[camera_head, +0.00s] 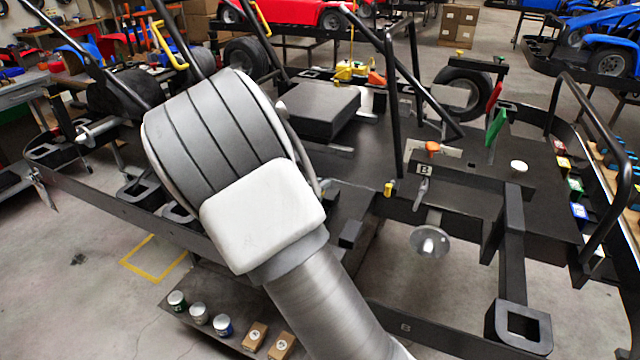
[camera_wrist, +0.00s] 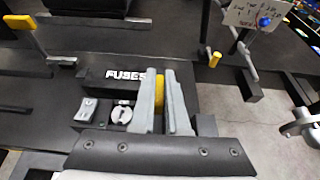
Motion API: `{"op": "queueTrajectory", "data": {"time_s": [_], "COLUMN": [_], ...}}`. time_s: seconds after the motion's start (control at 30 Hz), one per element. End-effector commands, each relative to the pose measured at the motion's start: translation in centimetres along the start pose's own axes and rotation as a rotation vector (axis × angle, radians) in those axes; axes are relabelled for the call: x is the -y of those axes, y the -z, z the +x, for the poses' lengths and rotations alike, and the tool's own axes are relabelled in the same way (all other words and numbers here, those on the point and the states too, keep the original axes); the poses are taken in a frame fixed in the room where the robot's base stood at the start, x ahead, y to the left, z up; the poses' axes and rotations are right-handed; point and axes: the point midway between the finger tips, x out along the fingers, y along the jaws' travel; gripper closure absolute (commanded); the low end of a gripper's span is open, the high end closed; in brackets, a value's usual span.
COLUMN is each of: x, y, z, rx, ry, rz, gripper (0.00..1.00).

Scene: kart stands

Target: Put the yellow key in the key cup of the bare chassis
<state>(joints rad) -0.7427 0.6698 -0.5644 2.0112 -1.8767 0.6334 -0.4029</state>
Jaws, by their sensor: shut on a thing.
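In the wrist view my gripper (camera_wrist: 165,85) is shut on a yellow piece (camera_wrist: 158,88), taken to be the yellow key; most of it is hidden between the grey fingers. The fingers are over or beside a black panel marked FUSES (camera_wrist: 120,76). A round grey slotted fitting (camera_wrist: 121,114) lies just left of the fingers; I cannot tell whether it is the key cup. In the head view the bare black chassis (camera_head: 395,328) fills the middle and right, and my arm hides the gripper and the key.
A grey switch (camera_wrist: 87,110) sits left of the slotted fitting. A small yellow cylinder (camera_wrist: 214,59) stands beyond the fingers to the right. A yellow lever (camera_wrist: 27,37) rises at upper left. Black tubes and a black box (camera_head: 310,108) stand on the chassis around my arm.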

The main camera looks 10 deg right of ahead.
Motion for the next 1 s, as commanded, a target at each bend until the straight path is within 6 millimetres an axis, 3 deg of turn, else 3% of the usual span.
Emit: {"op": "queueTrajectory", "data": {"time_s": [0.6,1.0], "x": [0.0,0.0], "y": [3.6,4.0], "z": [1.5,1.6], "rx": [0.0,0.0], "ry": [0.0,0.0], "rz": [0.0,0.0], "gripper": [1.0,1.0]}}
